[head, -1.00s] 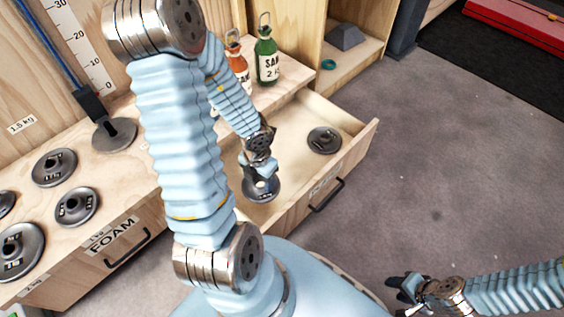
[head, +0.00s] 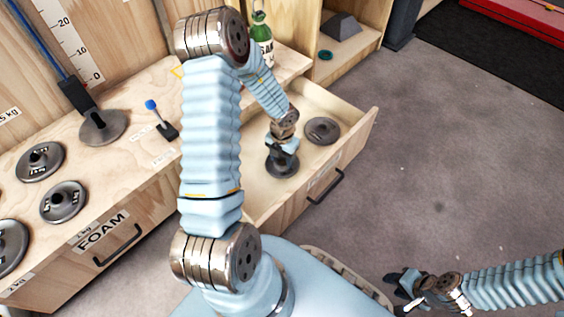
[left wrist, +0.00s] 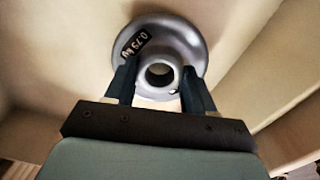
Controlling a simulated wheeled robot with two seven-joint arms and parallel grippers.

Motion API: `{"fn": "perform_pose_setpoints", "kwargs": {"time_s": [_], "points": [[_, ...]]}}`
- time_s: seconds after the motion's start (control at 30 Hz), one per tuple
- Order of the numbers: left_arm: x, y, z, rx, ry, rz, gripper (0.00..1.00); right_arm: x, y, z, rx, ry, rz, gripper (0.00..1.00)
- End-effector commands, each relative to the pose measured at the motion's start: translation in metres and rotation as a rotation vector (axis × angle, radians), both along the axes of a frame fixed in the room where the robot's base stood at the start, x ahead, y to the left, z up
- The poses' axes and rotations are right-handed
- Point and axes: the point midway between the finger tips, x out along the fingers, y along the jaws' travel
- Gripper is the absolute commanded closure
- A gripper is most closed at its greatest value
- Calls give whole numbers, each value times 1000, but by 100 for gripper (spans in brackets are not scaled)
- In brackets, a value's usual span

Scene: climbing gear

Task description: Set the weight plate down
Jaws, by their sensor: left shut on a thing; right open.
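My left gripper (head: 283,152) reaches down into the open drawer (head: 262,211) and is shut on a dark grey weight plate (head: 283,168). In the left wrist view my left gripper's fingers (left wrist: 160,90) close on the raised hub of this plate (left wrist: 187,42), labelled 0.75 kg. The plate is inside the drawer, low and near its floor; I cannot tell whether it touches. Another dark plate (head: 322,130) lies flat in the drawer to the right. My right gripper (head: 404,285) is open and empty over the grey floor, away from the drawer.
On the wooden bench stand several plates, such as one (head: 40,162) at left, a plate under a blue rod (head: 103,126), a small blue-tipped item (head: 158,118) and a green bottle (head: 261,38). A shut drawer labelled FOAM (head: 110,236) is below. The floor at right is clear.

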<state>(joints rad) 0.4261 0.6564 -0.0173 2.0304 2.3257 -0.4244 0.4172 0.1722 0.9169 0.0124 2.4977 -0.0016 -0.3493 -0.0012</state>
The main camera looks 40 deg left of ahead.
Motion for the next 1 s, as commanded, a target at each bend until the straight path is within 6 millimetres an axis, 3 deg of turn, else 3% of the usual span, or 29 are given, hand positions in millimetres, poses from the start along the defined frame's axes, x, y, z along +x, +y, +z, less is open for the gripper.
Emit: {"fn": "perform_pose_setpoints", "kwargs": {"time_s": [0.03, 0.1, 0.47, 0.5, 0.6, 0.67, 1.0], "points": [[-1, 0, -13, 0, 3, -1, 100, 0, 0, -7, 0, -1, 0, 57], [0, 0, -19, 1, 1, -1, 100, 0, 0, -9, 0, -2, -2, 57], [-1, 0, -21, 0, 0, 0, 100, 0, 0, -8, 0, -2, -2, 57], [-1, 0, -21, 0, 1, 0, 41, 0, 0, -8, 0, -2, -2, 57], [-1, 0, -21, 0, 1, 0, 26, 0, 0, -8, 0, -2, -2, 57], [-1, 0, -21, 0, 1, 0, 20, 0, 0, -8, 0, -2, -2, 57], [-1, 0, -13, 1, 0, 1, 20, 0, 0, -5, 0, -1, -1, 57]]}}
